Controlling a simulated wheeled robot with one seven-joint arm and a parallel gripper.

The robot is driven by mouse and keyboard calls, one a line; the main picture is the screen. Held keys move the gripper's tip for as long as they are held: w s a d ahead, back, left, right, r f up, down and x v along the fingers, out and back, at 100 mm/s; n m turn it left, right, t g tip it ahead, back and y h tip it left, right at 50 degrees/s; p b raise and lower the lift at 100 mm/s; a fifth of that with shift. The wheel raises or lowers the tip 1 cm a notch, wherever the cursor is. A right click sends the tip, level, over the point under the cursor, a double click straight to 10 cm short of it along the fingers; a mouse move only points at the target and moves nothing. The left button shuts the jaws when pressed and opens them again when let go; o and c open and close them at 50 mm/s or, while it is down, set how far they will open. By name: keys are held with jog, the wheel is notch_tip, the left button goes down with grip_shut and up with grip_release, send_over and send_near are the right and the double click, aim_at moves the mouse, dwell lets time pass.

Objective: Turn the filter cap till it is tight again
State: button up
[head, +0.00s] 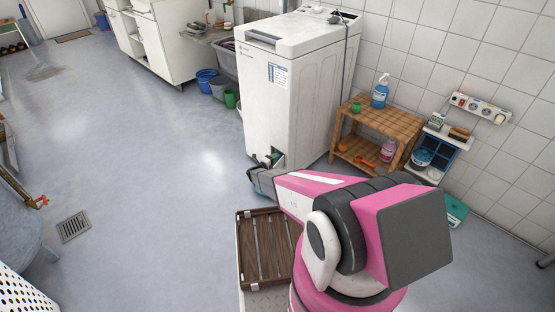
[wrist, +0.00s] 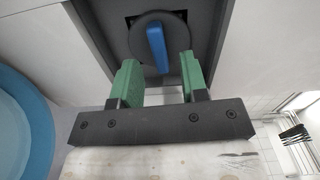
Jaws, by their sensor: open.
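The filter cap (wrist: 148,62) is a dark round cap with a blue grip bar (wrist: 156,48) across it, set in a dark recess. In the wrist view the blue bar stands nearly upright, tilted slightly. My gripper (wrist: 158,66) has two green fingers, open, one on each side of the blue bar. A gap shows between each finger and the bar. In the head view my gripper (head: 272,160) is at the low opening of the white washing machine (head: 290,85). The cap is hidden there.
A blue basin (wrist: 35,125) is at the left in the wrist view. A wooden shelf (head: 385,122) stands right of the machine. A slatted wooden board (head: 246,262) lies near my arm. The floor to the left is mostly clear.

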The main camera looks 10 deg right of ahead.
jog(key=v, duration=0.9)
jog(key=shift+r, duration=0.1)
jog(key=w+a+r+n+t+y, duration=0.1)
jog(key=w+r+n+t+y, duration=0.1)
jog(key=r+n+y, duration=0.35)
jog(key=w+a+r+n+t+y, duration=0.1)
jog(key=w+r+n+t+y, duration=0.15)
jog(key=r, duration=0.55)
jog(key=s+a+r+n+g+y, duration=0.1)
jog(key=s+r+n+g+y, duration=0.3)
jog(key=r+n+y, duration=0.45)
jog(key=s+d+r+n+g, duration=0.3)
jog(key=s+d+r, duration=0.1)
jog(key=s, duration=0.6)
jog(key=s+d+r+n+g+h, duration=0.1)
jog(key=s+d+r+n+g, duration=0.2)
jog(key=s, duration=0.7)
jog(key=s+d+r+n+g+h, duration=0.1)
jog(key=s+d+r+n+g, duration=0.3)
jog(key=s+r, duration=0.3)
jog(key=s+n+g, duration=0.1)
jog(key=s, duration=0.3)
jog(key=shift+d+r, duration=0.25)
jog(key=shift+d, duration=0.05)
jog(key=shift+n, duration=0.25)
